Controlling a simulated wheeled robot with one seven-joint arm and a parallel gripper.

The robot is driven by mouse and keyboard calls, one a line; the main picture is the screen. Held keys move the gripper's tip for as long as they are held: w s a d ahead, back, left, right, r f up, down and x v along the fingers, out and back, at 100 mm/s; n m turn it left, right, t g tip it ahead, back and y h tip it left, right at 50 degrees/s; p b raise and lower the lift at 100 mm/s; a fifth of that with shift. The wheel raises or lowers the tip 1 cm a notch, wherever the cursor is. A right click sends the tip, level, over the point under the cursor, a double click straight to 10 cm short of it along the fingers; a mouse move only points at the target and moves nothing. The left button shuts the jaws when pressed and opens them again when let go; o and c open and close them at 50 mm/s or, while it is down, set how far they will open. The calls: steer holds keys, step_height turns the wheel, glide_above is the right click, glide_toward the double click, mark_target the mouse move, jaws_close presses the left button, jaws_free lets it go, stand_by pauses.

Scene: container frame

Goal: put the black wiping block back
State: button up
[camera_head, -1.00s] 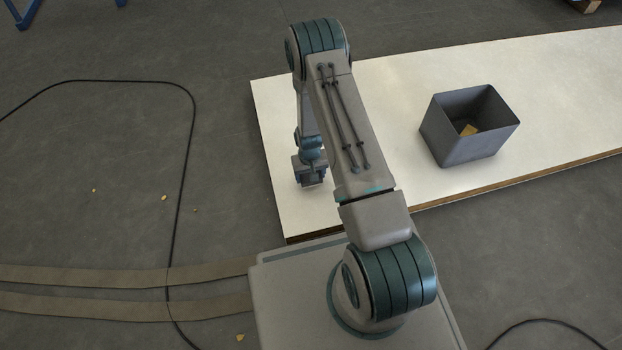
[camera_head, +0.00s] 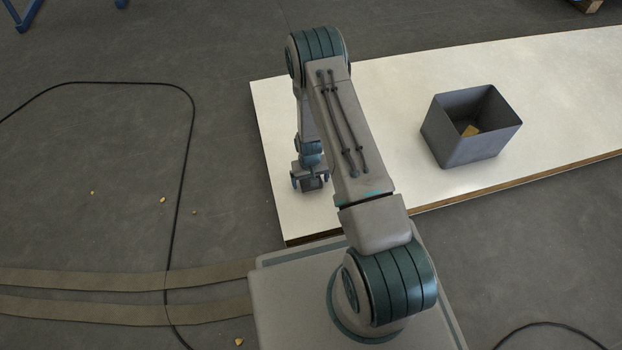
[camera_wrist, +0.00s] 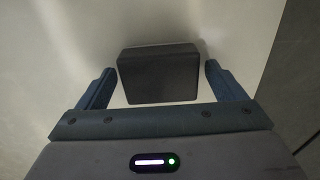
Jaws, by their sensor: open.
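The black wiping block (camera_wrist: 158,75) sits between the two spread fingers of my gripper (camera_wrist: 158,82) in the wrist view, with a gap on each side. Under it is the white table top (camera_wrist: 245,40). In the head view my gripper (camera_head: 311,182) is low over the left end of the white table (camera_head: 390,110). There the block cannot be told apart from the gripper. My gripper is open, its fingers on either side of the block.
The table between arm and bin looks clear. A black cable (camera_head: 185,150) and two brown straps (camera_head: 120,280) lie on the floor at left.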

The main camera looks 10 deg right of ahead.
step_height(320, 180, up, 12)
steer(key=p, duration=0.5)
steer(key=shift+r, duration=0.2)
step_height(320, 180, up, 42)
steer(key=s+f+t+p, duration=0.1)
steer(key=s+p, duration=0.1)
steer(key=p, duration=1.6)
steer(key=s+r+p, duration=0.6)
steer(key=r, duration=0.6)
steer(key=s+r+t+p, duration=0.1)
steer(key=s+r+p, duration=0.5)
steer(key=r, duration=0.6)
steer(key=s+r+p, duration=0.6)
steer(key=r+p, duration=0.1)
steer(key=r, duration=0.6)
steer(key=shift+s+t, duration=0.3)
steer(key=shift+t, duration=0.1)
steer(key=shift+r, duration=0.1)
